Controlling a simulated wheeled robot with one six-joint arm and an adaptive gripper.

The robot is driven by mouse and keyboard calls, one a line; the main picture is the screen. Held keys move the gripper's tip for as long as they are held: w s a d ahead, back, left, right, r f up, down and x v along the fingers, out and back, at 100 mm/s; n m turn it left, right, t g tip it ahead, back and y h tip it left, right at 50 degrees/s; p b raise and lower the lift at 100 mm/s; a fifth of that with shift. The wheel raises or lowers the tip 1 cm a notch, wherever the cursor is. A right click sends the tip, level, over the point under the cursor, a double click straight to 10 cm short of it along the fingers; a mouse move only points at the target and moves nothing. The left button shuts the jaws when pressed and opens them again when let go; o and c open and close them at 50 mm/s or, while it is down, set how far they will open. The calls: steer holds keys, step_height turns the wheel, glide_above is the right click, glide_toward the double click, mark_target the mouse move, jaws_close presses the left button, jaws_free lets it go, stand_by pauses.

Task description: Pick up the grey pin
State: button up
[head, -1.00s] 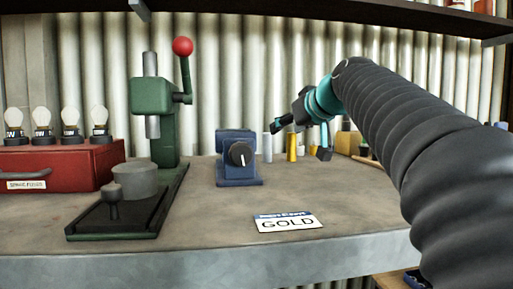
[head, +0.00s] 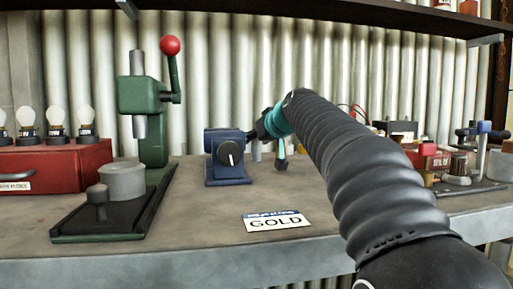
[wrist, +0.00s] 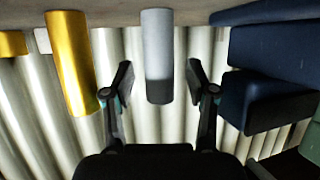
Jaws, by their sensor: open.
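The grey pin (wrist: 158,50) shows in the wrist view as a plain upright cylinder standing on the bench; that view is upside down. My gripper (wrist: 159,82) is open, with one finger on each side of the pin's line and visible gaps to it. I cannot tell whether the pin is between the fingers or just beyond them. A gold pin (wrist: 70,62) stands to the left in the wrist view. In the head view my gripper (head: 272,145) is beside the blue vise, and my arm and gripper hide most of the pins.
The blue vise (head: 228,160) stands close to the gripper and shows at the right in the wrist view (wrist: 270,80). A green press (head: 150,110), a red box with bulbs (head: 60,168) and a GOLD card (head: 277,221) are on the bench. More gear stands at right.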

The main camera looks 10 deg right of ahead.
jaws_close()
steer(key=shift+r, duration=0.1)
stand_by(0.3)
steer(key=shift+w+r+p, duration=0.1)
steer(key=shift+r+p, duration=0.2)
steer(key=shift+r, duration=0.3)
step_height(320, 180, up, 3)
steer(key=shift+f+p, duration=0.15)
steer(key=shift+p, duration=0.45)
steer(key=s+d+r+p, duration=0.1)
steer(key=s+d+r, duration=0.6)
steer(key=d, duration=0.2)
steer(key=shift+s, duration=0.3)
